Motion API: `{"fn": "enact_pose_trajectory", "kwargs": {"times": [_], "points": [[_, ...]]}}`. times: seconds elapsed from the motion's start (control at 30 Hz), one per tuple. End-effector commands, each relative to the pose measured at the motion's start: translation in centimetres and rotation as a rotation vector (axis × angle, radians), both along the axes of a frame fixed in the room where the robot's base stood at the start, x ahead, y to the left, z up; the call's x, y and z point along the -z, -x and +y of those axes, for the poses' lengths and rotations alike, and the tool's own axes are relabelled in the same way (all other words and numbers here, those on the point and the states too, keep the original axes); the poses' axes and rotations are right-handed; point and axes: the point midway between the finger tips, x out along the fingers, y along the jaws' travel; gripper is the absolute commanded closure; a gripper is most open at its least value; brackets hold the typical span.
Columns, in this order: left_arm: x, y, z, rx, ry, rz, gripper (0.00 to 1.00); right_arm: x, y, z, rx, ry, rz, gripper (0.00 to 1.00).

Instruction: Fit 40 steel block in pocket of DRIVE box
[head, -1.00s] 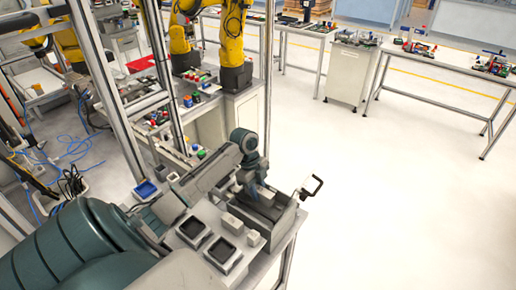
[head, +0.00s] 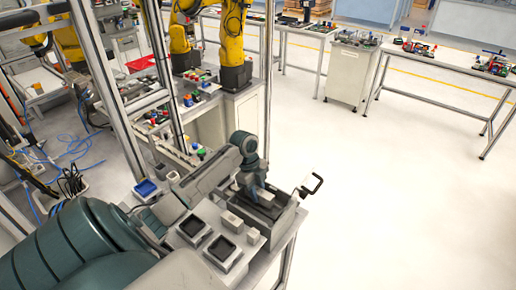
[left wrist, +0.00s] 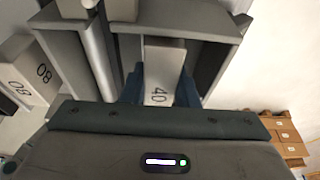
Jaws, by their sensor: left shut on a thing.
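The grey steel block marked 40 (left wrist: 164,62) is between the blue-grey fingers of my left gripper (left wrist: 159,88), which is shut on it. In the head view my left gripper (head: 254,190) is at the grey open-topped box (head: 284,222) with a black handle. In the wrist view the block lies over or within a walled slot of this box (left wrist: 205,22). I cannot tell how deep it sits or whether it touches the slot's floor. No DRIVE lettering is readable. My right gripper is not in view.
A block marked 80 (left wrist: 28,72) stands left of the box. Two pale blocks (head: 231,222) and (head: 253,237), two black trays (head: 193,229) and (head: 223,252) and a blue tray (head: 146,188) are on the bench. A frame post (head: 112,95) rises behind. The floor at right is clear.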

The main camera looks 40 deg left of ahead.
Motion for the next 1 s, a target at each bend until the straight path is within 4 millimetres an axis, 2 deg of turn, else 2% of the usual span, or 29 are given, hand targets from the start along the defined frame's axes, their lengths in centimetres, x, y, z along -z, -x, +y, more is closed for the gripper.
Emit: {"fn": "enact_pose_trajectory", "kwargs": {"times": [0.5,1.0], "points": [[-0.04,-0.04,0.00,0.000,0.000,-0.002,1.00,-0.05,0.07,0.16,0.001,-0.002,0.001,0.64],[0.72,-0.03,0.00,0.000,0.000,-0.002,1.00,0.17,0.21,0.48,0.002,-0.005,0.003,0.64]]}}
